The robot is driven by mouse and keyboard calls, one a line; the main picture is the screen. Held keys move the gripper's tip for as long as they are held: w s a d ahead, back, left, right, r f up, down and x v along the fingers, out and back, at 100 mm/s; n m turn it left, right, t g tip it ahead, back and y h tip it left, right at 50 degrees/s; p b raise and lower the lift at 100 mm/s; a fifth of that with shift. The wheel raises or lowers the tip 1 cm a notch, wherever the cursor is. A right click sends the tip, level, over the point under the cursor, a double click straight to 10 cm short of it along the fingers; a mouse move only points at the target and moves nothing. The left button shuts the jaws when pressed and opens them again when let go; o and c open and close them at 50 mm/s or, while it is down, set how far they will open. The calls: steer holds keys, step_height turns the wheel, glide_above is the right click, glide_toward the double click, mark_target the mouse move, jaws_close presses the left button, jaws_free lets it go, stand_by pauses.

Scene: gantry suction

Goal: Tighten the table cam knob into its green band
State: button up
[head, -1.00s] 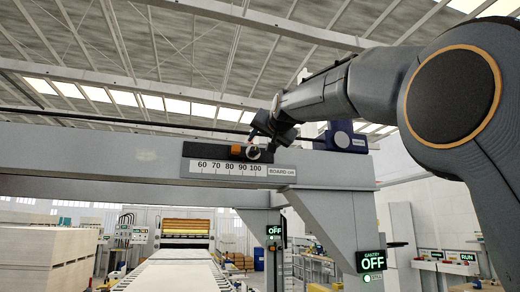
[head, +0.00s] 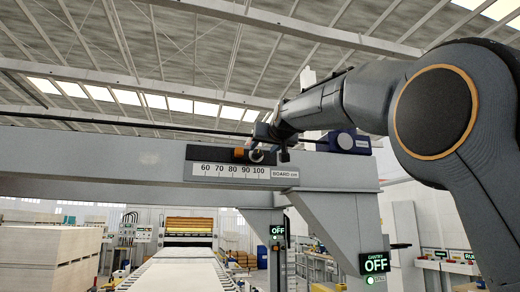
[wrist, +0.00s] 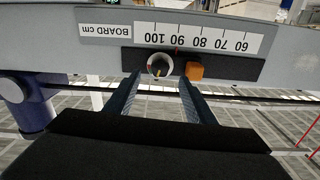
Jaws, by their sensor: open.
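The round cam knob (head: 256,157) sits on a dark strip on the face of the grey gantry beam, right of a small orange block (head: 239,154). In the wrist view, upside down, the knob (wrist: 160,65) shows a pale ring with small coloured marks inside; I cannot make out its pointer or green band clearly. My gripper (wrist: 160,84) is open and empty. Its two fingers point toward the knob, one on each side of it in the picture, and I see no contact. In the head view my gripper (head: 270,138) is close to the beam, just above the knob.
A white scale (head: 229,170) marked 60 to 100 runs below the strip. The orange block (wrist: 194,71) is close beside one finger. A blue-grey housing (head: 345,142) stands on the beam at the right. A sign (head: 375,263) reads OFF.

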mark_target(258, 153)
steer(key=shift+p+x, duration=1.35)
steer(key=shift+x, duration=1.3)
steer(key=c, duration=1.1)
steer(key=shift+o, duration=0.2)
steer(key=m+p, duration=0.1)
steer(key=m, duration=0.4)
steer(key=shift+p, duration=0.3)
steer(key=o, duration=1.1)
steer(key=shift+c, duration=0.2)
steer(key=b+v, duration=0.4)
steer(key=v, duration=0.3)
steer(key=shift+s, duration=0.4)
